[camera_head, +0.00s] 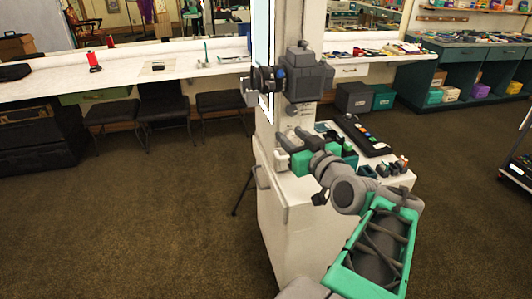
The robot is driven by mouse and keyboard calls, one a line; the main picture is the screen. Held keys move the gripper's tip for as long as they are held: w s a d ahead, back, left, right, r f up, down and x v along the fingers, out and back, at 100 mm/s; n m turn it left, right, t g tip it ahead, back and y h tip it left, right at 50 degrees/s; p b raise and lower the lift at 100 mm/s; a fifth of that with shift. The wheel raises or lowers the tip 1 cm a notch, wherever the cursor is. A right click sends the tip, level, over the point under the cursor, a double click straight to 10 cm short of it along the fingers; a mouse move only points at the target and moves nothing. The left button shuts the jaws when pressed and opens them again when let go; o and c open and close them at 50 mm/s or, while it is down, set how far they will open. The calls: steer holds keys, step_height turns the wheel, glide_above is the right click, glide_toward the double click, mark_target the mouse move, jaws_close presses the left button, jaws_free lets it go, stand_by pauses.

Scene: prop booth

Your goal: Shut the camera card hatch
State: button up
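A dark grey camera (309,79) is mounted on a pale upright column above a white cabinet. Its lens end points left and a small blue spot shows on its side. I cannot make out the card hatch or whether it stands open. My gripper (284,151) is at the end of my green and grey arm, just below the camera and in front of the column. It looks apart from the camera. Its fingers are small and partly hidden by the wrist, so their opening is unclear.
A long white counter (130,75) with dark stools runs behind on the left. Green shelving (470,67) stands back right. Carpet is clear at left.

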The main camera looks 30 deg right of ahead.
steer(key=w+a+f+n+g+y+p, duration=0.1)
steer(key=w+a+f+g+y+p, duration=0.1)
steer(key=a, duration=0.5)
steer(key=shift+a+f+g+p, duration=0.2)
steer(key=shift+f+g+p, duration=0.1)
steer(key=shift+f+g, duration=0.5)
steer(key=shift+a, duration=0.1)
steer(key=s+a+f+g+y, duration=0.1)
steer(key=s+a+f+g, duration=0.2)
steer(key=a+f+g, duration=0.45)
steer(key=s+a+f+g+h+p, duration=0.1)
steer(key=s+a+f+g, duration=0.2)
steer(key=s+a, duration=0.4)
steer(key=s, duration=0.3)
steer(key=shift+s+p, duration=0.3)
steer(key=shift+s, duration=0.1)
steer(key=shift+d+r, duration=0.1)
steer(key=shift+d, duration=0.05)
steer(key=shift+c, duration=0.3)
